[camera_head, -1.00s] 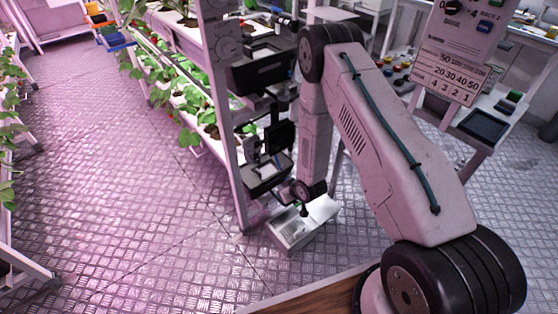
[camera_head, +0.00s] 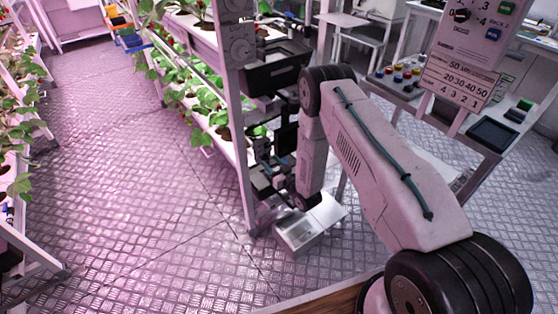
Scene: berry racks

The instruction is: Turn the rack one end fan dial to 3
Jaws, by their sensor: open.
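My gripper (camera_head: 264,182) is low beside the rack post, well below both dials. It looks open and empty, though it is small and dark against the rack fittings.
A panel marked RACK 2 (camera_head: 482,35) with a black knob stands at upper right, above a bench with coloured buttons. A white box (camera_head: 310,226) lies on the floor below my wrist. The aisle floor (camera_head: 140,180) at left is clear.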

